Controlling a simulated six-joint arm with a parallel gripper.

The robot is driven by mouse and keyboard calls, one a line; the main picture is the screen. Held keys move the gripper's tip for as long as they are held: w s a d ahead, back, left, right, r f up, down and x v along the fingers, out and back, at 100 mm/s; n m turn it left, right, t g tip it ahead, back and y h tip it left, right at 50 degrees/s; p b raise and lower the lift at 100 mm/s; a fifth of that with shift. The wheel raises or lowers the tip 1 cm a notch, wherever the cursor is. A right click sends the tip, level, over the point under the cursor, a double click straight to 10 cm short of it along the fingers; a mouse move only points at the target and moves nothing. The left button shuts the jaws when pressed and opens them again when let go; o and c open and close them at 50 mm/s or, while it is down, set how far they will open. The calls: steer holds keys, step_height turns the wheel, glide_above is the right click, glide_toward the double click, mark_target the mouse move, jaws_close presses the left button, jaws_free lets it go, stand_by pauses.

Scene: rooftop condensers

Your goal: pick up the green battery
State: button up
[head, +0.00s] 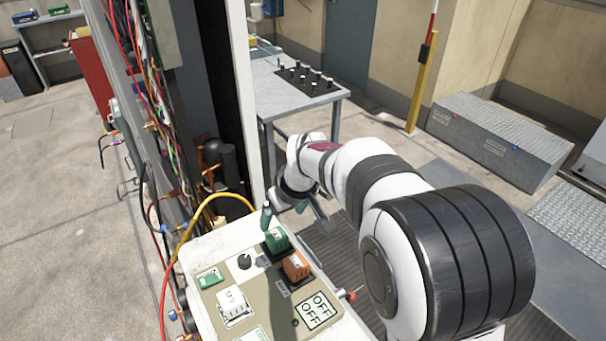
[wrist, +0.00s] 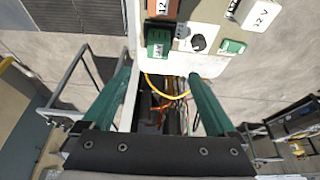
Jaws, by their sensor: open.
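The green battery (head: 277,239) is a small green block seated in a dark holder at the far right edge of the beige panel (head: 262,315). In the wrist view the green battery (wrist: 159,38) shows at the top, beyond the fingertips. My gripper (head: 286,212), with green fingers, is at the panel's far edge, close to the battery in the head view. In the wrist view my gripper (wrist: 160,75) is open, with nothing held between its fingers. The exact gap to the battery cannot be told.
An orange battery (head: 296,266) sits beside the green one. A yellow cable (head: 205,203) and an open wired cabinet stand close left.

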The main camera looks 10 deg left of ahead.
mark_target(277, 235)
steer(key=x, duration=1.4)
steer(key=shift+w+d+f, duration=0.15)
steer(key=shift+f, duration=0.05)
jaws_close()
